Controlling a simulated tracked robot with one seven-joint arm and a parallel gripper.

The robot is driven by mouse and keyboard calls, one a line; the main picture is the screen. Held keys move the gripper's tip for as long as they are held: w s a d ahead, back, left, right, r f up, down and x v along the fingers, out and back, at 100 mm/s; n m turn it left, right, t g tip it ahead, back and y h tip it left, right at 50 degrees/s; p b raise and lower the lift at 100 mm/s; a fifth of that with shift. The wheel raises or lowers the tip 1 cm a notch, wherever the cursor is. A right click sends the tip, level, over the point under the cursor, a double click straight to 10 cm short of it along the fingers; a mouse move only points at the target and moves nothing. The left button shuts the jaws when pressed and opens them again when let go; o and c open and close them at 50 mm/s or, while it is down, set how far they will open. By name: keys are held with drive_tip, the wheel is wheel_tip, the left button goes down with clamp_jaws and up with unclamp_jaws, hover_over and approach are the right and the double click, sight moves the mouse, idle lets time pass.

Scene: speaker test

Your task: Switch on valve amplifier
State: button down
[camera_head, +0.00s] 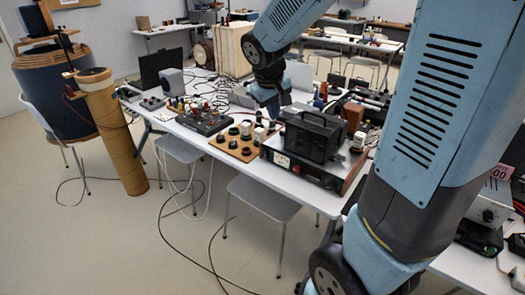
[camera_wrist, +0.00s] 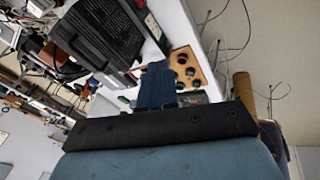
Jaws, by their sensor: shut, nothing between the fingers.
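A wood-sided unit (camera_head: 284,163) with a black front panel and a pale meter stands near the table's front edge in the head view. A black vented box (camera_head: 314,136) sits on top of it. I cannot tell for sure which of these is the valve amplifier, and its power switch is too small to make out. In the wrist view the black vented box (camera_wrist: 104,32) is at upper left. My gripper (camera_head: 274,108) is shut and empty, above the table behind the unit. Its blue fingers (camera_wrist: 156,84) point toward the table in the wrist view.
A wooden board (camera_head: 238,143) with several dark round parts lies left of the unit; it also shows in the wrist view (camera_wrist: 188,69). A black panel with several knobs (camera_head: 203,118) lies further left. A grey stool (camera_head: 263,197) stands below the table. Cables lie on the floor.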

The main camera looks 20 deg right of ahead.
sight(265, 153)
drive_tip(key=w+a+f+n, duration=0.2)
drive_tip(key=w+f, duration=0.4)
drive_tip(key=f, duration=0.2)
drive_tip(key=w+a+f+n+h, duration=0.1)
drive_tip(key=w+a+f+n, duration=0.1)
drive_tip(key=w+f, duration=0.4)
wheel_tip(265, 153, down, 3)
drive_tip(key=shift+a+f+h, duration=0.2)
drive_tip(key=shift+a+h, duration=0.1)
drive_tip(key=shift+a, duration=0.55)
drive_tip(key=shift+f, duration=0.1)
drive_tip(key=x, duration=1)
drive_tip(key=shift+s+d, duration=0.15)
drive_tip(key=shift+w+d+r, duration=0.25)
drive_tip(key=shift+w+d, duration=0.3)
drive_tip(key=shift+d, duration=0.25)
drive_tip(key=shift+w+d+r, duration=0.1)
drive_tip(key=shift+w+d, duration=0.45)
drive_tip(key=shift+d, duration=0.1)
drive_tip(key=shift+a, duration=0.1)
